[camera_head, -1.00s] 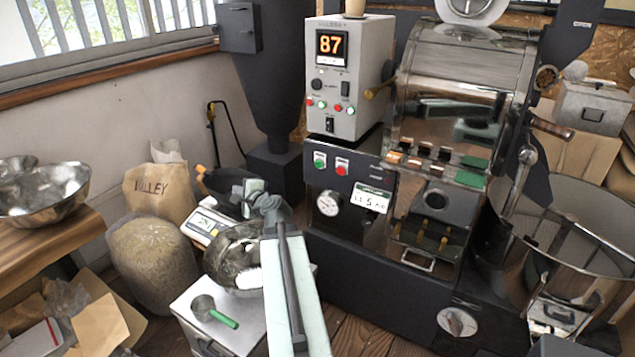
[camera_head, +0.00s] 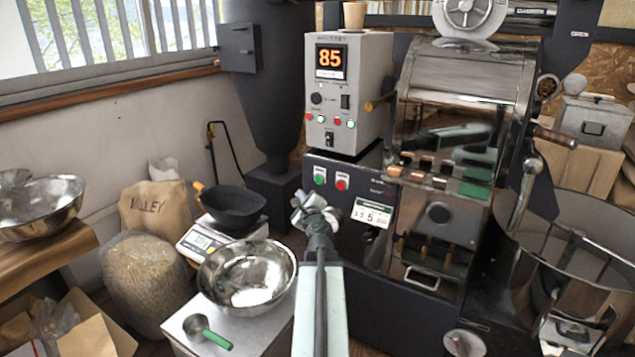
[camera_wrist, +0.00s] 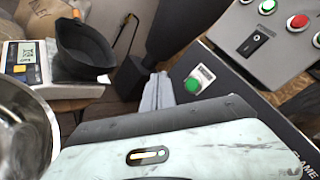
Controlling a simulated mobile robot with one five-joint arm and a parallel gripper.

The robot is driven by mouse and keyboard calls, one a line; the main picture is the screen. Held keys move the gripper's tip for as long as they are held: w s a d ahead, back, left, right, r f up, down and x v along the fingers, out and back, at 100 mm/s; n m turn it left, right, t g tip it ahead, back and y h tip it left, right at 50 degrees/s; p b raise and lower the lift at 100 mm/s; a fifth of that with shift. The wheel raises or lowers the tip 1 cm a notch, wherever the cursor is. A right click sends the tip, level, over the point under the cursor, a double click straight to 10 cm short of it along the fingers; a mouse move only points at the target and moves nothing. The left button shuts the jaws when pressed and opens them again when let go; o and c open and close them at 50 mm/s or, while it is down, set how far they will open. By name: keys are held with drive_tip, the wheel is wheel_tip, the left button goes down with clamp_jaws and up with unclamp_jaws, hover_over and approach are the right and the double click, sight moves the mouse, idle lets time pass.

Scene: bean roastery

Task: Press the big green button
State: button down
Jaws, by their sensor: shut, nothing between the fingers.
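The big green button (camera_head: 319,175) sits on the dark front panel of the roaster, left of a red button (camera_head: 342,184). It also shows in the wrist view (camera_wrist: 193,84), on a pale plate, just right of my gripper (camera_wrist: 158,88). In the head view my gripper (camera_head: 302,205) is a little below and left of the button in the picture. The gripper is shut and empty. I see no contact with the button, and the depth gap between them is hard to tell.
A grey control box (camera_head: 351,92) with small buttons and a lit display stands above the panel. A steel bowl (camera_head: 247,278) and a scale (camera_head: 198,243) carrying a black pan (camera_head: 235,208) are left of my arm. The shiny roaster drum (camera_head: 462,95) is to the right.

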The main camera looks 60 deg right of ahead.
sight(319, 180)
drive_tip(key=d, duration=0.8)
drive_tip(key=shift+d, duration=0.1)
idle(1.8)
drive_tip(key=shift+d, duration=0.45)
drive_tip(key=shift+d, duration=0.4)
idle(0.4)
drive_tip(key=shift+a, duration=0.85)
